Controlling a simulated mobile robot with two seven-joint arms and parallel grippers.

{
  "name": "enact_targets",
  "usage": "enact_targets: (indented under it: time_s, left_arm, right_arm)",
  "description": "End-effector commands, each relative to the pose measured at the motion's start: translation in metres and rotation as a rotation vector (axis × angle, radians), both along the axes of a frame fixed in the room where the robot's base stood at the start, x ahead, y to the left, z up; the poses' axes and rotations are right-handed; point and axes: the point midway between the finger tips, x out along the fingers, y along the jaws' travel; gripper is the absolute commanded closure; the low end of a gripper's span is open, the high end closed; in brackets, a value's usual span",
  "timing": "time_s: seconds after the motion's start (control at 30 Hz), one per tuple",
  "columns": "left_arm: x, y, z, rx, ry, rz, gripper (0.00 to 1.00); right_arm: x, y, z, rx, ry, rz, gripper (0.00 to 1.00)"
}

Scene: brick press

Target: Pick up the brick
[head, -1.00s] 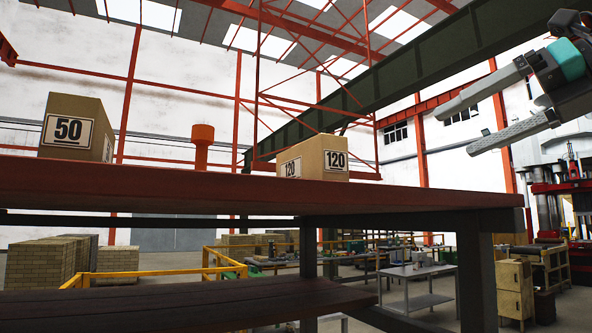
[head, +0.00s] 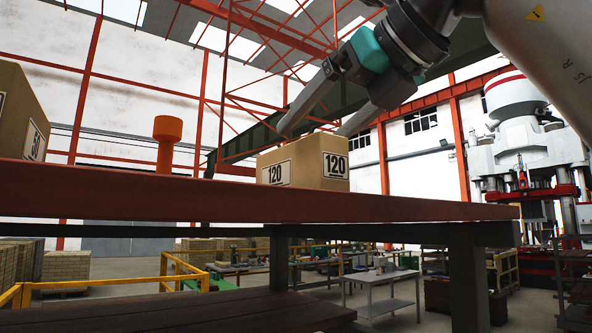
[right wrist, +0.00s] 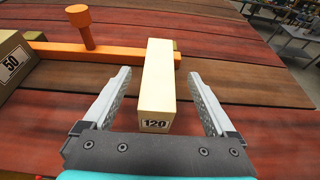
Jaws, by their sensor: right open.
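The brick (head: 306,165) is a tan block with "120" labels, standing on the red-brown wooden table (head: 250,198). In the right wrist view the brick (right wrist: 158,85) lies lengthwise away from me, with its labelled near end between the fingers. My right gripper (head: 312,130) is open and empty, pointing down toward the brick from above. In the right wrist view my right gripper (right wrist: 166,78) has one finger on each side of the brick, with gaps on both sides. Its height above the brick is hard to tell. My left gripper is not in view.
A larger "50" block (right wrist: 16,58) stands at the left; it also shows in the head view (head: 20,110). An orange bar with an upright knob (right wrist: 84,27) lies beyond, close to the brick's far part. The table right of the brick is clear.

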Motion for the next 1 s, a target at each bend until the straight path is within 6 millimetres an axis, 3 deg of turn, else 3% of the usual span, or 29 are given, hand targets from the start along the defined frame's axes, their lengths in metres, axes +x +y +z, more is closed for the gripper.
enact_targets:
  time_s: [0.47,0.77,1.0]
  left_arm:
    - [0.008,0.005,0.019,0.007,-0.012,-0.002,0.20]
    - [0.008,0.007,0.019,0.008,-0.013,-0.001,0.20]
    - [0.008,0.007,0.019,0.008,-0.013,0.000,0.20]
  right_arm:
    - [0.039,0.030,-0.020,0.000,0.003,0.002,0.09]
    - [0.042,0.032,-0.022,0.001,0.001,0.001,0.09]
    - [0.042,0.032,-0.022,0.001,0.001,0.001,0.36]
